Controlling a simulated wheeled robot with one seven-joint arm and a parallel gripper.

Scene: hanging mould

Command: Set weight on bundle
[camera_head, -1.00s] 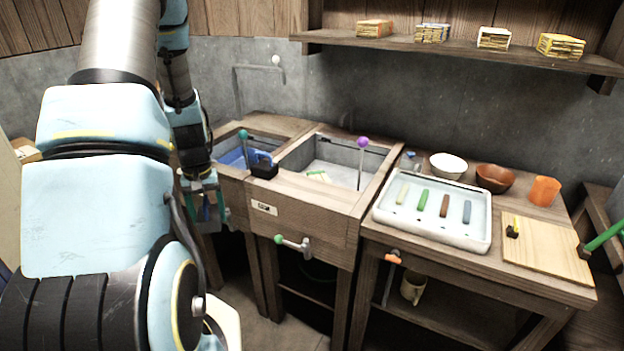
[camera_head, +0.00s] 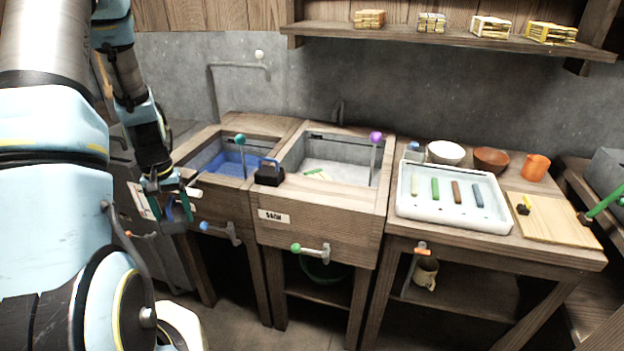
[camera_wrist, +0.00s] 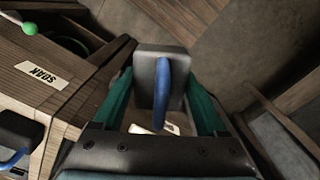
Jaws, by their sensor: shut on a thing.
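My gripper (camera_head: 172,207) hangs in front of the left basin's cabinet. In the wrist view, its green fingers (camera_wrist: 160,108) are shut on a dark grey weight with a blue handle (camera_wrist: 162,90). A second dark weight with a blue handle (camera_head: 269,175) sits on the divider between the two basins; part of it shows in the wrist view (camera_wrist: 14,135). Small pale and green sticks (camera_head: 317,174) lie in the right basin; I cannot tell whether they are a bundle. Several yellowish stacked bundles (camera_head: 432,22) stand on the wall shelf, far from my gripper.
The left basin (camera_head: 205,158) holds blue liquid. The right basin has a "SOAK" label (camera_head: 273,216). A white tray (camera_head: 454,219) with coloured bars, bowls (camera_head: 446,152), an orange cup (camera_head: 536,167) and a board (camera_head: 556,232) stand right. Coloured-knob levers (camera_head: 296,248) stick out in front.

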